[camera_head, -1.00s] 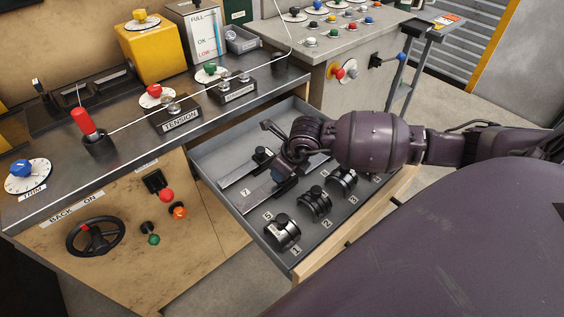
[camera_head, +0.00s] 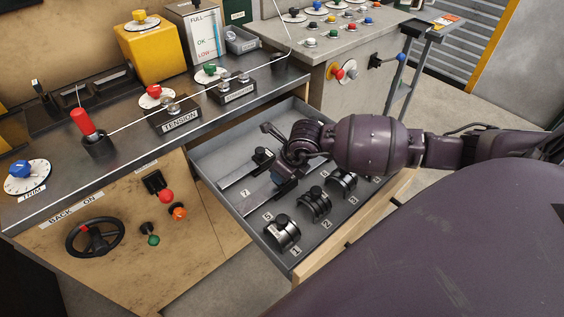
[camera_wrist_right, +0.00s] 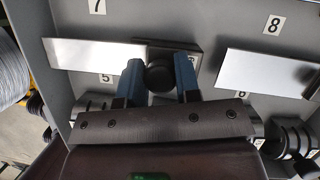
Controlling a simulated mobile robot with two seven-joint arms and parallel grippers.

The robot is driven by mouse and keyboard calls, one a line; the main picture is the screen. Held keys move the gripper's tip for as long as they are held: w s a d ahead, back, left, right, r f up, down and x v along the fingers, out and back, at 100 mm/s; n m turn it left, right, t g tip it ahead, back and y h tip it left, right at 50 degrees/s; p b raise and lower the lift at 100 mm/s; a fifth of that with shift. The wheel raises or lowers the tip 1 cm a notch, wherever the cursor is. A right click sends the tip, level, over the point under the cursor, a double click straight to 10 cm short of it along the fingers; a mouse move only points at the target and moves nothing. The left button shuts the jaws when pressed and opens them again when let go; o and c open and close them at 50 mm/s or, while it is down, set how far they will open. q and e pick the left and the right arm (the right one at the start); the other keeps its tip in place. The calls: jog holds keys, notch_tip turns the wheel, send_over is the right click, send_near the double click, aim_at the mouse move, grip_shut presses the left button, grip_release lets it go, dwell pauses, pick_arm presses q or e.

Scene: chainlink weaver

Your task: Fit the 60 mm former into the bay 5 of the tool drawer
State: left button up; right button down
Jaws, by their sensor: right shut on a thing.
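My right gripper (camera_head: 282,181) is over the drawer, its blue fingers shut on the black knob (camera_wrist_right: 160,76) of a former. The former is a flat silver plate (camera_wrist_right: 88,55) with a dark block at its right end. In the head view the plate (camera_head: 256,197) lies level between label 7 and label 5 (camera_head: 267,216). Label 5 (camera_wrist_right: 105,79) sits right beside the plate's edge in the wrist view. I cannot tell whether the plate rests fully on the floor or hovers slightly. The grey tool drawer (camera_head: 212,150) is open. My left gripper is out of view.
Another plate with a knob (camera_head: 263,155) lies beyond label 7. A silver plate (camera_wrist_right: 265,72) lies to the right, near label 8. Black round formers (camera_head: 283,232) stand at labels 1, 2 and 3. The bench edge (camera_head: 150,155) borders the drawer's left side.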

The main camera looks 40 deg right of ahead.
jog(key=c, duration=0.8)
grip_release()
jog(key=shift+o, duration=0.2)
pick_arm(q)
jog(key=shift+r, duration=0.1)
pick_arm(e)
jog(key=shift+r, duration=0.1)
jog(key=shift+r+p, duration=2.45)
jog(key=shift+r, duration=1.5)
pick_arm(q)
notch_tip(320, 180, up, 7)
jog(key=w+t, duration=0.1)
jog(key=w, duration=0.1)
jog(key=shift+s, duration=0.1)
pick_arm(e)
jog(key=shift+s+f, duration=0.1)
